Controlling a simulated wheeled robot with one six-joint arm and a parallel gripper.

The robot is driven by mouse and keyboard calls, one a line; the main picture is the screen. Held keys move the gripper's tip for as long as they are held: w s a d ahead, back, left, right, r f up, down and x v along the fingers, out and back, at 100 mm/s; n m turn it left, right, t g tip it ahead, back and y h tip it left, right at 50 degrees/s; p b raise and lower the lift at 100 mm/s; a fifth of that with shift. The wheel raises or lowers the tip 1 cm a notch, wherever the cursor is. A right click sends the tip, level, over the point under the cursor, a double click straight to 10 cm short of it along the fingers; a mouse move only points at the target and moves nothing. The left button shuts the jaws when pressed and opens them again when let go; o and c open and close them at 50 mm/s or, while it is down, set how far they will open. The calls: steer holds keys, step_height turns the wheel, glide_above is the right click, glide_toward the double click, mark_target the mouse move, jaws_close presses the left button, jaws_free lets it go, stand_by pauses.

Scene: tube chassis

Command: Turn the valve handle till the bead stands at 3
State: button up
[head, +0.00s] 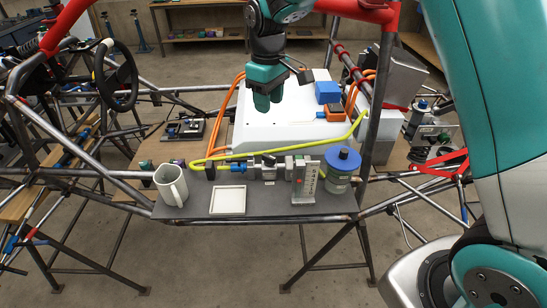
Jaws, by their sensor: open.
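A valve line with metal fittings (268,169) lies along the back of the grey shelf, with a yellow hose joined to it. A small blue part (238,165) on this line looks like the valve handle, but it is too small to be sure. An upright gauge (306,181) with a marked scale stands right of the fittings. The bead and its reading are too small to make out. My gripper (268,106) is open and empty. It points down in front of the white box, above and behind the valve line, apart from it.
On the grey shelf (262,205) stand a grey mug (172,185), a white tray (228,201) and a blue-lidded jar (341,172). The white box (300,125) lies behind, crossed by the yellow hose (290,151). Chassis tubes (370,130) rise at right and left.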

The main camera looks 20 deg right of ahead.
mark_target(269, 155)
step_height(269, 155, down, 17)
steer(key=p, duration=0.4)
steer(key=shift+r, duration=0.1)
steer(key=shift+a, duration=0.1)
